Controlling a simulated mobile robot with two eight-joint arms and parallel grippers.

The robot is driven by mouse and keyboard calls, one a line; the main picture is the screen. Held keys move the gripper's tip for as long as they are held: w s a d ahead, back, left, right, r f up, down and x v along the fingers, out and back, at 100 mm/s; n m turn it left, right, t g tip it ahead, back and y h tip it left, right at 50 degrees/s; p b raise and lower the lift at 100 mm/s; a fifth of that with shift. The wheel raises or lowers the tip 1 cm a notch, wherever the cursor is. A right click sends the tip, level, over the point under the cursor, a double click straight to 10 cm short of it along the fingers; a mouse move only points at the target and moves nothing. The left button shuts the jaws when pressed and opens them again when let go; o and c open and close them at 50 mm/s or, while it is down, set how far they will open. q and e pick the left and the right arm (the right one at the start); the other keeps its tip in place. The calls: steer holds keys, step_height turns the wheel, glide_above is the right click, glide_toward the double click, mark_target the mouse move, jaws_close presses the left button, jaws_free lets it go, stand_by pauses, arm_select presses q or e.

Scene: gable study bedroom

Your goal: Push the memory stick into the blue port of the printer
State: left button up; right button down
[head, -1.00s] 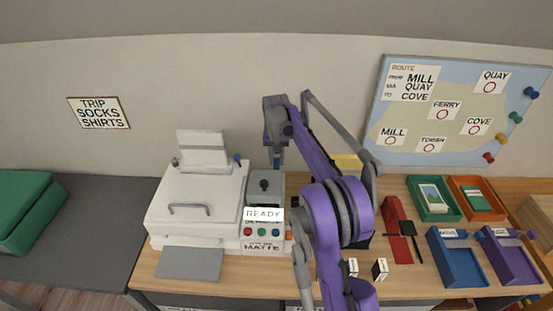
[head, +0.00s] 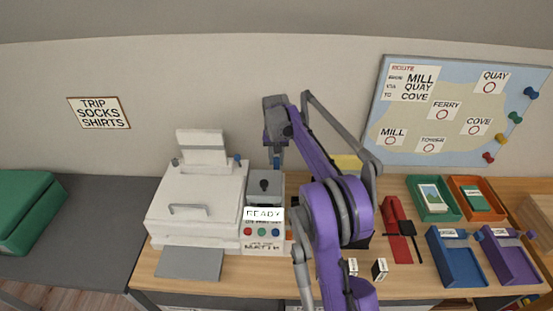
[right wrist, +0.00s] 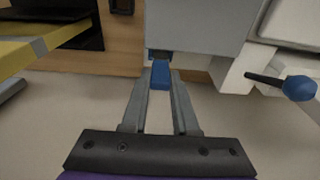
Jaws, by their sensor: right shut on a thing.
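The printer (head: 195,205) is white and stands on the desk. Its grey unit (head: 265,184) is at its right, with a READY display (head: 264,214) in front. My right gripper (head: 277,160) points down behind the grey unit. In the right wrist view its fingers (right wrist: 160,82) are shut on the blue memory stick (right wrist: 160,76). The stick's far end is at a dark opening with a bluish edge (right wrist: 159,53) in the grey housing (right wrist: 198,27). I cannot tell how far in the stick is. My left gripper is out of view.
A blue knob on a dark stem (right wrist: 300,87) is right of the fingers in the right wrist view. A yellow-topped thing (head: 347,163) stands behind my right arm.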

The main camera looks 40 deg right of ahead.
mark_target(276, 166)
stand_by(0.3)
steer(key=shift+f+b, duration=0.75)
steer(key=shift+f, duration=0.95)
steer(key=c, duration=0.6)
jaws_free()
step_height(276, 166, up, 11)
steer(key=s, duration=0.1)
steer(key=shift+a+p, duration=0.4)
steer(key=shift+f, duration=0.1)
